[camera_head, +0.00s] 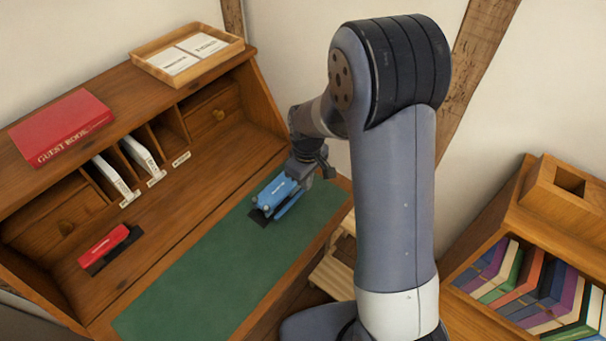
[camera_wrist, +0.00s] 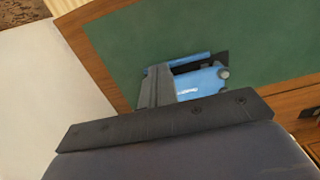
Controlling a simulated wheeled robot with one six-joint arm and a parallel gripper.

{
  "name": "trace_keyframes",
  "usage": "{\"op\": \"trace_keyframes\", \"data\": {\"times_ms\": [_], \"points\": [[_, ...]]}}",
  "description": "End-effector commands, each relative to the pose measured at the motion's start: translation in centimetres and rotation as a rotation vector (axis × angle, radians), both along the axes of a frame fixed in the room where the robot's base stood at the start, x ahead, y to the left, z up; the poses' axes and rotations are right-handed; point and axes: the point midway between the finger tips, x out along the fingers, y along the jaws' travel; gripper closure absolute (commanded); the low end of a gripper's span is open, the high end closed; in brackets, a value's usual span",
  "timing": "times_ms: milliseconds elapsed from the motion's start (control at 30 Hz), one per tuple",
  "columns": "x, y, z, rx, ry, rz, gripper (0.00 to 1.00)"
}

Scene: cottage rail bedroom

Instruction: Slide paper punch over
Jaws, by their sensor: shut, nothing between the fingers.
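The blue paper punch (camera_head: 278,194) with a black base lies on the green desk mat (camera_head: 215,257), towards its far right end. It also shows in the wrist view (camera_wrist: 200,82), partly covered by my gripper. My gripper (camera_head: 303,172) is at the right end of the punch, low over the mat, with its fingers shut and nothing between them. In the wrist view my gripper (camera_wrist: 158,84) overlaps the punch's left end. I cannot tell whether the fingers touch the punch.
A red stapler-like object (camera_head: 108,246) lies on the wooden desk, left of the mat. Pigeonholes with white papers (camera_head: 142,156), a red guest book (camera_head: 62,127) and a wooden tray (camera_head: 190,54) are behind. The mat's near-left part is clear. A bookcase (camera_head: 530,290) stands right.

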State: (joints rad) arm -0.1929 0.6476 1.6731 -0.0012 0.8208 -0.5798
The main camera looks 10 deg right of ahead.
Motion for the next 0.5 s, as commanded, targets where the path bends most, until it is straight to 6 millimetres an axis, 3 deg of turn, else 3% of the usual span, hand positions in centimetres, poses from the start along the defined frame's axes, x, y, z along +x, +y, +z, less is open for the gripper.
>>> {"op": "trace_keyframes", "data": {"times_ms": [400, 500], "points": [[-0.1, 0.0, -7.4, -0.001, 0.005, -0.003, 1.0], [0.8, 0.7, -7.6, 0.001, -0.001, 0.0, 1.0]]}}
